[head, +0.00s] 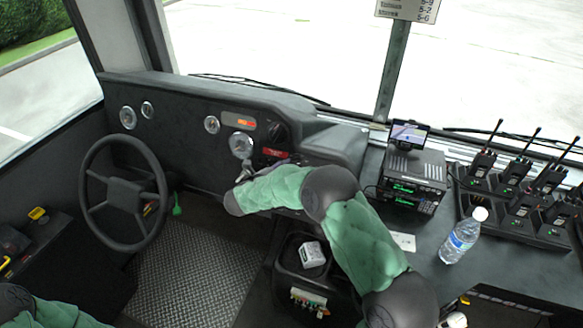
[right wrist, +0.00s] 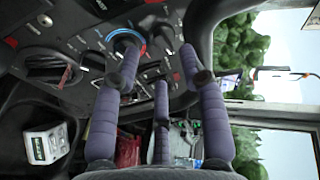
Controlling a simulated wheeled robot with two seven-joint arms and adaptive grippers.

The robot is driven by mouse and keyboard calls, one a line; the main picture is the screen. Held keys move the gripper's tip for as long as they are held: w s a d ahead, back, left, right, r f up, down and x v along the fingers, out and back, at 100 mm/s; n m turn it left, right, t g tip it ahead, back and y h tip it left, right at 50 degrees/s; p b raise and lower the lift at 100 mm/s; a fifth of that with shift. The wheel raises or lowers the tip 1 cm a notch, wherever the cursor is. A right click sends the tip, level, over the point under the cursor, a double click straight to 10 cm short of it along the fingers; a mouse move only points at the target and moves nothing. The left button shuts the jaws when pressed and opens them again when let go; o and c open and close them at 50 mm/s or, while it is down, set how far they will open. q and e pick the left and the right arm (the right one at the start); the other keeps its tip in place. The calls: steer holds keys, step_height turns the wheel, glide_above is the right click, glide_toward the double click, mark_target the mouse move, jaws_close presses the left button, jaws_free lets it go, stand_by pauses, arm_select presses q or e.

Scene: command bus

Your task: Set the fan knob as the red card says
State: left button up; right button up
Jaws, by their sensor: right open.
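A small red card or label (head: 275,153) with tiny marks, too small to read, sits on the dashboard in the head view. A dark round knob (head: 278,132) is just above it. In the right wrist view a knob with a blue and red ring (right wrist: 127,38) is on the panel, partly hidden behind the left finger; I cannot tell whether it is the fan knob. My right gripper (right wrist: 158,55) has its purple fingers spread at the panel, with nothing visible between the tips. In the head view this gripper (head: 243,172) is small and partly hidden by my arm. My left gripper is out of view.
The steering wheel (head: 124,192) stands left of my right arm. A radio unit (head: 412,182), a water bottle (head: 461,238) and several handheld radios on chargers (head: 512,205) occupy the right counter. A white box (head: 312,254) sits low beside my right arm.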

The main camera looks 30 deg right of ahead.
steer(key=v, duration=0.7)
steer(key=shift+s+a, duration=0.15)
steer(key=shift+a, duration=0.2)
steer(key=shift+r, duration=0.1)
